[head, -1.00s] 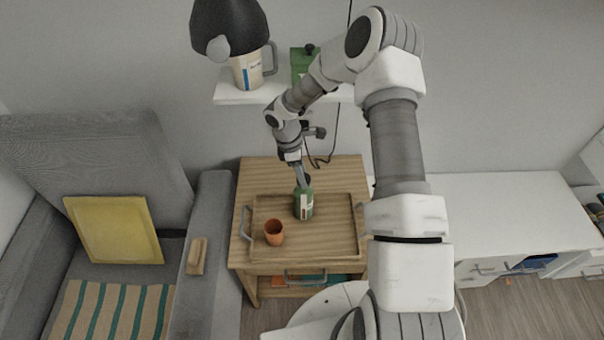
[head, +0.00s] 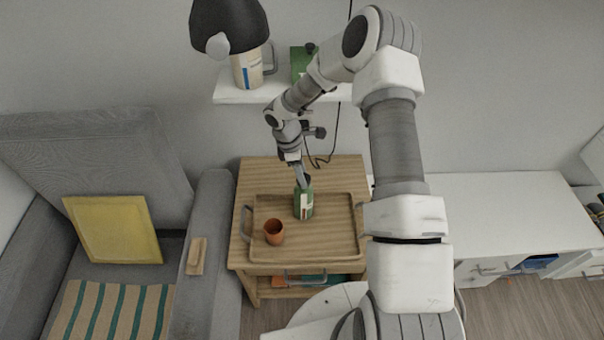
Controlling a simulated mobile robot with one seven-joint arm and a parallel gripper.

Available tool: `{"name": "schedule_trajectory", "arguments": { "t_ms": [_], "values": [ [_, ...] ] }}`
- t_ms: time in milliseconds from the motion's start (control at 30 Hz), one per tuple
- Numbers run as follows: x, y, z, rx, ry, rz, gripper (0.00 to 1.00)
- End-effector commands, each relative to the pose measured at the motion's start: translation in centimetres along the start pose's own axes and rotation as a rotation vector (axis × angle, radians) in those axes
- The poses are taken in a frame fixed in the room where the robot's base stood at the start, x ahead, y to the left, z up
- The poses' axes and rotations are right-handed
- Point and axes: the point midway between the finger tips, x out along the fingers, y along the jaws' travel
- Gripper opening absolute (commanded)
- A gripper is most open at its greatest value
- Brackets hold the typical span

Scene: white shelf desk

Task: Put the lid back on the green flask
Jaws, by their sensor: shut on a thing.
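The green flask (head: 304,204) with a pale label stands upright on the wooden tray (head: 335,240), which lies on the small wooden table. My gripper (head: 301,181) points down right at the top of the flask. It is shut on a small dark thing, most likely the lid (head: 307,179), which shows at the flask's mouth. The fingers partly hide it, and I cannot tell from this view whether it is seated on the flask or just above it.
The tray has grey handles (head: 247,223). A wall shelf (head: 240,98) above holds a jug and a green box. A grey armchair stands left, a white desk (head: 510,215) right.

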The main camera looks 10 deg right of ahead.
Motion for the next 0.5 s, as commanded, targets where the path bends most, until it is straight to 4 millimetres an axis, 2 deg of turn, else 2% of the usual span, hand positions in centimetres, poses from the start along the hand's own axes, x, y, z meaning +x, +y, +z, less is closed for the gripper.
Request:
{"name": "schedule_trajectory", "arguments": {
  "t_ms": [467, 500],
  "values": [
    [0.03, -0.01, -0.02, 0.0, 0.0, 0.0, 0.0],
    [0.03, -0.01, -0.02, 0.0, 0.0, 0.0, 0.55]
  ]
}}
